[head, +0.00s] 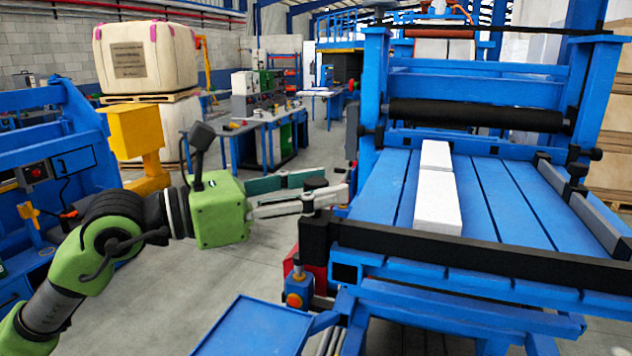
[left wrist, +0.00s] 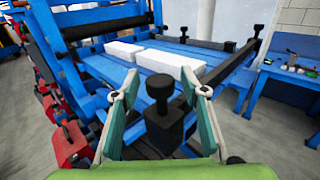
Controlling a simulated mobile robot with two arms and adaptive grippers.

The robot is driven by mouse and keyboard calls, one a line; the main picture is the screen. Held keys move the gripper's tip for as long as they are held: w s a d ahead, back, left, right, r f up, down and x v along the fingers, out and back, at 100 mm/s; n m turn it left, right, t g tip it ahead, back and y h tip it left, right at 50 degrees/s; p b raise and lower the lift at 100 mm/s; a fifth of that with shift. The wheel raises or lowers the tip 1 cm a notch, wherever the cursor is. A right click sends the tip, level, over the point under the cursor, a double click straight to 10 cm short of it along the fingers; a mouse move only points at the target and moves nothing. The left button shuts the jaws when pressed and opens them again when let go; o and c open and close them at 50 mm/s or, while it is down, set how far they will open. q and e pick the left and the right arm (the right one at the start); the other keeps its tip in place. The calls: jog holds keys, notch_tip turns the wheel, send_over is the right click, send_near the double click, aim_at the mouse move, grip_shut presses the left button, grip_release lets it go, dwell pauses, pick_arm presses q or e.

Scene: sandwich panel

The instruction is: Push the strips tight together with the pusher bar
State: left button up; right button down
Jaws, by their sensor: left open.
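Two white strips lie end to end on the blue slatted table: the far one (head: 436,154) and the near one (head: 438,202). Both also show in the left wrist view, the far one (left wrist: 122,50) and the near one (left wrist: 170,63). The black pusher bar (head: 480,255) crosses the table's near edge, apart from the near strip. Its upright black knob (head: 315,190) stands at its left end. My left gripper (head: 333,187) is open, with its fingers on either side of the knob (left wrist: 160,88); contact is not clear. My right gripper is out of view.
A black roller (head: 475,114) spans the blue frame behind the strips. A grey and black side fence (head: 580,207) runs along the table's right. A blue tray (head: 250,328) stands low in front. Workbenches stand farther back; grey floor lies between.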

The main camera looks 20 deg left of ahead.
pick_arm(q)
grip_shut()
jog(key=w+p, duration=0.1)
jog(key=w, duration=0.7)
jog(key=shift+w, duration=0.2)
grip_release()
jog(key=shift+w+d, duration=0.1)
